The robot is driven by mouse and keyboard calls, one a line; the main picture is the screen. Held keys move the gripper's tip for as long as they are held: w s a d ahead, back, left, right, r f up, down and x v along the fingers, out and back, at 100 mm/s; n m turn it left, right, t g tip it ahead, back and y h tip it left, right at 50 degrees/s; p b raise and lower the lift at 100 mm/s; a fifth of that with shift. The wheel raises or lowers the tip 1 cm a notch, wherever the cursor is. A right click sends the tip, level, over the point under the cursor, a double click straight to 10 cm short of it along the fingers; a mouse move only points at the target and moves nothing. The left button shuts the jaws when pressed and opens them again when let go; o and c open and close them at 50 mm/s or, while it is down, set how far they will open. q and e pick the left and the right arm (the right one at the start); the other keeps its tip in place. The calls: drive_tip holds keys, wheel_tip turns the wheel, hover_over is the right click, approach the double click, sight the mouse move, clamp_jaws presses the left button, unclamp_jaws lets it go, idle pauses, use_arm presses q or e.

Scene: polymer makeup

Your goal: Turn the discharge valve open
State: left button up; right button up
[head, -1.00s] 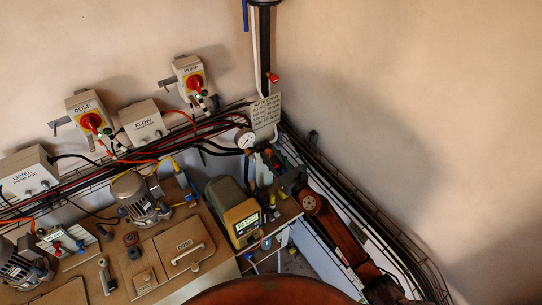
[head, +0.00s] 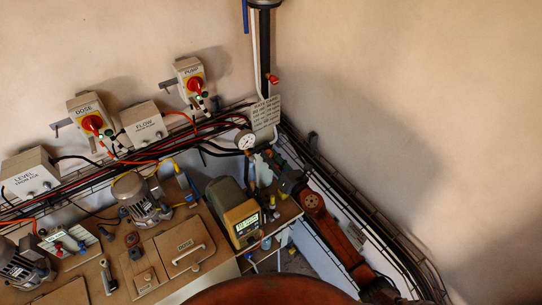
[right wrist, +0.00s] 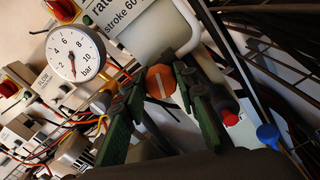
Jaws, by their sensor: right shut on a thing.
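An orange round valve knob (right wrist: 158,82) with a pale stripe across its face shows in the right wrist view, taken as the discharge valve. My right gripper (right wrist: 162,80) has its green fingers on both sides of the knob and is shut on it. In the head view my right gripper (head: 272,161) reaches in from the lower right to the pipework below the pressure gauge (head: 245,139). There the knob is too small and covered to make out. The gauge (right wrist: 75,53) is left of the fingers in the wrist view. My left gripper is not in view.
A sign plate (head: 266,113) and a vertical pipe stand just behind the valve. A grey and yellow dosing pump (head: 241,220) stands left of my gripper. Wire cable trays (head: 335,180) line the walls. A red cap (right wrist: 229,117) and a blue knob (right wrist: 267,135) lie right of the fingers.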

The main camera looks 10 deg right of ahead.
drive_tip(key=m+p, duration=0.1)
drive_tip(key=m, duration=0.5)
drive_tip(key=shift+d+m, duration=0.1)
drive_tip(key=shift+m, duration=0.2)
drive_tip(key=m+p, duration=0.2)
drive_tip(key=m, duration=0.4)
drive_tip(key=shift+f, duration=0.2)
drive_tip(key=shift+m, duration=0.4)
drive_tip(key=o, duration=1.1)
drive_tip(key=shift+o, duration=0.2)
drive_tip(key=shift+s+d, duration=0.1)
drive_tip(key=v, duration=1.1)
drive_tip(key=shift+s+d, duration=0.15)
drive_tip(key=shift+s, duration=0.2)
